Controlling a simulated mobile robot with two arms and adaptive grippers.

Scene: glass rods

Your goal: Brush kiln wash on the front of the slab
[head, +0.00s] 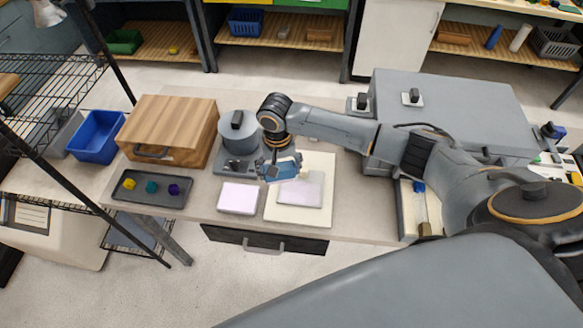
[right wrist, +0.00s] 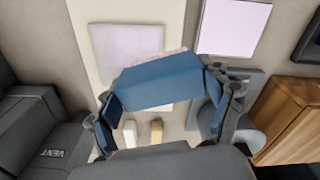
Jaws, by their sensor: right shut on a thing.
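My right gripper (head: 281,166) is shut on a wide blue brush-like thing (right wrist: 158,80) with a thin pale edge. It holds this above the back part of a cream board (head: 272,207). A pale grey-lilac slab (head: 301,193) lies flat on the board, just in front of and below the gripper; it also shows in the right wrist view (right wrist: 127,42). A brighter pinkish-white flat block (head: 238,198) lies left of the board. I cannot tell whether the held thing touches the slab. My left gripper is not in view.
A round grey pot-like unit (head: 239,135) and a wooden box (head: 168,128) stand at the back left. A dark tray (head: 150,200) holds yellow, teal and purple pieces. A large grey box (head: 450,100) stands on the right. A blue bin (head: 95,136) is far left.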

